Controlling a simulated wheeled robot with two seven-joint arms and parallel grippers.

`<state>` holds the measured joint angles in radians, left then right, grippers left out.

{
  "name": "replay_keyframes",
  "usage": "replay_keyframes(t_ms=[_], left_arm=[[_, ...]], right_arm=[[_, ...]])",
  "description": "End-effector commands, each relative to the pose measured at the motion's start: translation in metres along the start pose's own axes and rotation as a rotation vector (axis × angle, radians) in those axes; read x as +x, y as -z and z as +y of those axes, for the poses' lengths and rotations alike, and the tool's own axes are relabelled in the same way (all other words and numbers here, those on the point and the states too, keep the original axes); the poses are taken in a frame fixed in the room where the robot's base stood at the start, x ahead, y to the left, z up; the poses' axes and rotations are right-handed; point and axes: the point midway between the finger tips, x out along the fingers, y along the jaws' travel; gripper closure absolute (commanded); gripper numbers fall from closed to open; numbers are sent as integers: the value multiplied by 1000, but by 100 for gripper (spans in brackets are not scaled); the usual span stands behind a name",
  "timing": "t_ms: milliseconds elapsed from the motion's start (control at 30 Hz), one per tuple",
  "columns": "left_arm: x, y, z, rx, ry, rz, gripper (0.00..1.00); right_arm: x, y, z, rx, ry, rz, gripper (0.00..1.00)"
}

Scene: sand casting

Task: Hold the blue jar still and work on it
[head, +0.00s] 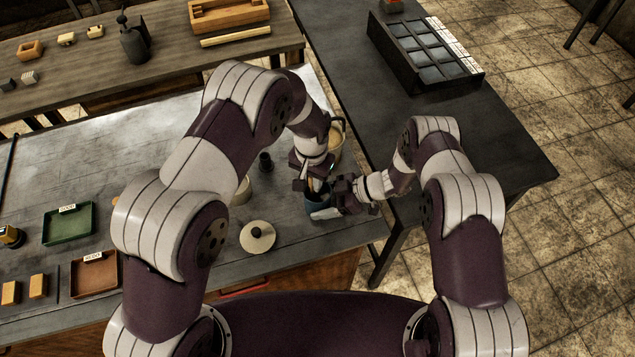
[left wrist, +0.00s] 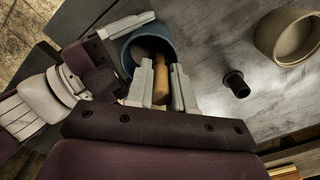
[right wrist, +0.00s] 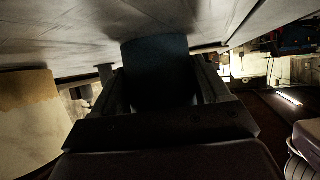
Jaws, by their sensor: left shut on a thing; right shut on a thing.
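The blue jar (head: 318,203) stands near the right end of the grey work table, open at the top, partly hidden by my grippers. It also shows in the left wrist view (left wrist: 128,50), with its dark mouth facing the camera. My right gripper (head: 335,198) is shut on the jar from the side; in the right wrist view the dark jar (right wrist: 157,75) fills the space between the fingers. My left gripper (left wrist: 162,72) is shut on a wooden handle (left wrist: 161,85) above the jar. The handle reaches into the jar's mouth; its lower end is hidden.
A pale round lid with a black knob (head: 257,236) lies left of the jar. A beige ring-shaped pot (left wrist: 290,38) and a small dark upright piece (left wrist: 236,84) stand nearby. A green tray (head: 68,224) and a brown tray (head: 94,276) lie far left. A dark table (head: 430,130) is at right.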

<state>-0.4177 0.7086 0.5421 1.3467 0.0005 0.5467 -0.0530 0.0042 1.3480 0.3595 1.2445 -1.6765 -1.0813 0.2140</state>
Motion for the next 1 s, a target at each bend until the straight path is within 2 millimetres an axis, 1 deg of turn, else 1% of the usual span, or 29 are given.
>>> replay_keyframes(t_ms=[67, 200, 567, 667, 1000], left_arm=[[0, -8, 4, 2, 0, 1, 100], [0, 1, 12, 2, 0, 2, 100], [-2, 2, 14, 1, 0, 2, 100], [-10, 3, 14, 1, 0, 4, 100], [-48, 3, 13, 1, 0, 5, 100]], right_arm=[[0, 0, 0, 1, 1, 0, 42], [0, 0, 0, 1, 1, 0, 42], [0, 0, 0, 1, 1, 0, 42], [0, 0, 0, 1, 1, 0, 42], [0, 0, 0, 1, 1, 0, 42]])
